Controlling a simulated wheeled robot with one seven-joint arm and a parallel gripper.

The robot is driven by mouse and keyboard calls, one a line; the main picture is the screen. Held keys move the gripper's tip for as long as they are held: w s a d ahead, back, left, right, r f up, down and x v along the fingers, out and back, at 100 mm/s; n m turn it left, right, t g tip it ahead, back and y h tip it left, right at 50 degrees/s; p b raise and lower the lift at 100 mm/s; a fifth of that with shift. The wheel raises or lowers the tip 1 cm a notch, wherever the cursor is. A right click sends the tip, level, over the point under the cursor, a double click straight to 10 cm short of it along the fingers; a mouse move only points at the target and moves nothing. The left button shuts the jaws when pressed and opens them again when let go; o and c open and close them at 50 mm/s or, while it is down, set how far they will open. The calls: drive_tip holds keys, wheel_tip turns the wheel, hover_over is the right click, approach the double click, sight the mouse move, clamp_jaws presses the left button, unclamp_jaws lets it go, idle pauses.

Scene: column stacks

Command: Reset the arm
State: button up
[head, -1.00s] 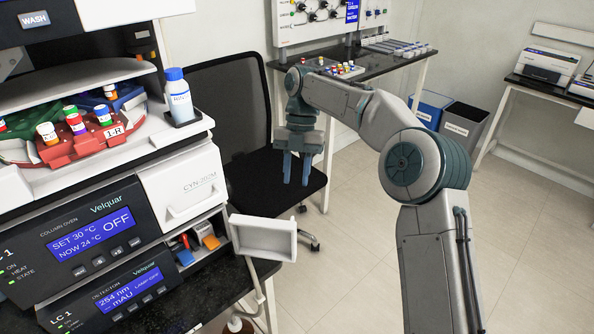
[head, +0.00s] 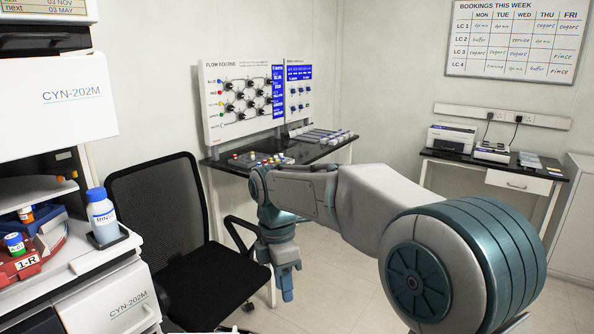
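My arm reaches forward from the lower right in the head view, with its elbow bent and its wrist hanging down. My gripper (head: 287,283) points down over the floor, just right of the black office chair. Its fingers are seen partly edge-on, so I cannot tell how far apart they are. Nothing shows hanging from it.
The instrument stack (head: 55,240) with a rinse bottle (head: 102,215) stands at left. The black chair (head: 160,215) is beside it. A bench (head: 340,148) with a flow routing panel (head: 240,100) is behind my arm. A printer table (head: 500,172) stands at right.

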drive_tip(key=s+d+f+m+t, duration=0.1)
drive_tip(key=s+d+m+t, duration=0.1)
drive_tip(key=s+d+m, duration=0.7)
drive_tip(key=s+d+f+m+t+p, duration=0.1)
drive_tip(key=s+d+f+m+t, duration=0.1)
drive_tip(key=s+d+m, duration=0.6)
drive_tip(key=d+m, duration=0.1)
drive_tip(key=m, duration=0.4)
drive_tip(key=shift+s+y+p, duration=0.3)
drive_tip(key=shift+s+y, duration=0.1)
